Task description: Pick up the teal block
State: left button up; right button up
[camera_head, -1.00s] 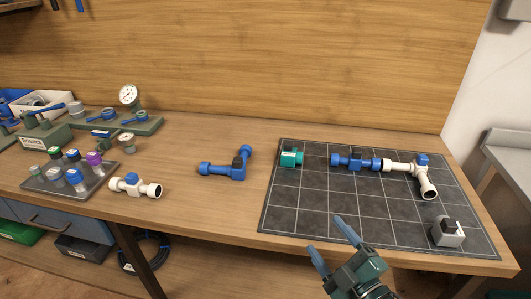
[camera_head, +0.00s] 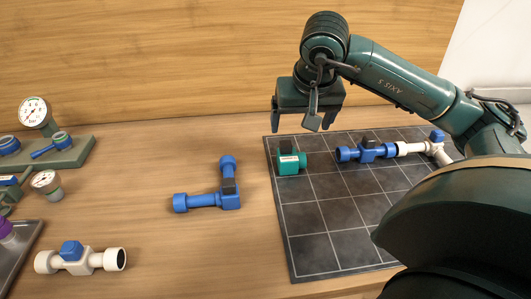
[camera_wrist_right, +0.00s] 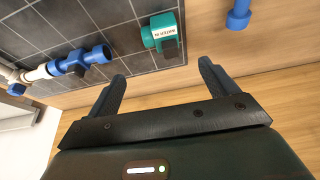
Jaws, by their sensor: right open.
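The teal block (camera_head: 290,166), with a dark top piece and a white label, sits on the left back corner of the dark gridded mat (camera_head: 320,213). It also shows in the right wrist view (camera_wrist_right: 158,37), just beyond the fingertips. My right gripper (camera_head: 301,127) points down with its jaws open and empty, above and apart from the block. In the right wrist view the two fingers (camera_wrist_right: 162,72) are spread, with the block ahead between their lines. My left gripper is not in view.
A blue valve-and-pipe assembly (camera_head: 367,152) joined to a white fitting (camera_head: 412,148) lies right of the block. A blue elbow pipe (camera_head: 205,200) lies left of the mat, and a white valve (camera_head: 80,260) at front left. My right arm hides the mat's right part.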

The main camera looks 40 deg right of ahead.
aim_at(291, 151)
jog(key=x, duration=0.6)
jog(key=shift+d+f, duration=0.25)
jog(key=shift+f, duration=0.15)
jog(key=shift+w+a+x, duration=0.1)
jog(key=shift+a+x, duration=0.1)
jog(key=shift+x, duration=1.3)
jog(key=shift+w+a+x, duration=0.1)
jog(key=shift+a+x, duration=0.05)
jog(key=shift+x, duration=1.35)
jog(key=shift+c, duration=0.3)
jog(key=shift+r, duration=0.1)
jog(key=c, duration=1.3)
